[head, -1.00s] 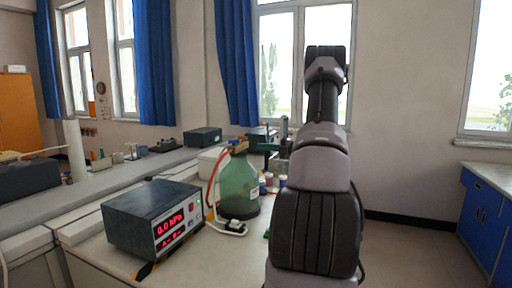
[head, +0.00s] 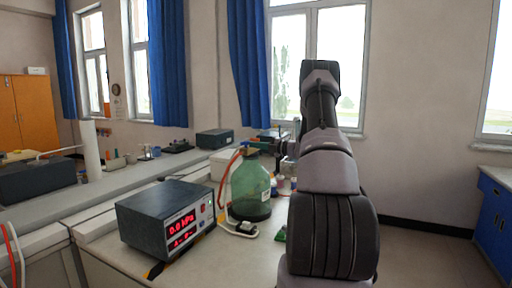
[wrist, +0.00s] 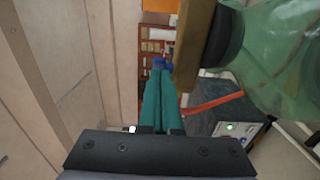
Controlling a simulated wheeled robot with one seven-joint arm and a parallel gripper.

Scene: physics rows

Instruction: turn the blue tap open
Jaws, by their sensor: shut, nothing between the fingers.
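The blue tap (wrist: 163,62) shows as a small blue piece in the wrist view, beside a tan block-like fitting (wrist: 195,45) at the neck of the green bottle. The green bottle (head: 250,188) stands on the bench in the head view, and its side fills the upper right of the wrist view. My gripper (wrist: 161,72) has teal fingers, shut and empty, with their tips at or just short of the blue tap. I cannot tell whether they touch it.
A pressure meter (head: 168,218) with a red display stands left of the bottle. A red hose (head: 225,175) runs down beside the bottle, and a white power strip (head: 240,229) lies in front. Small jars stand behind it. The bench front is mostly clear.

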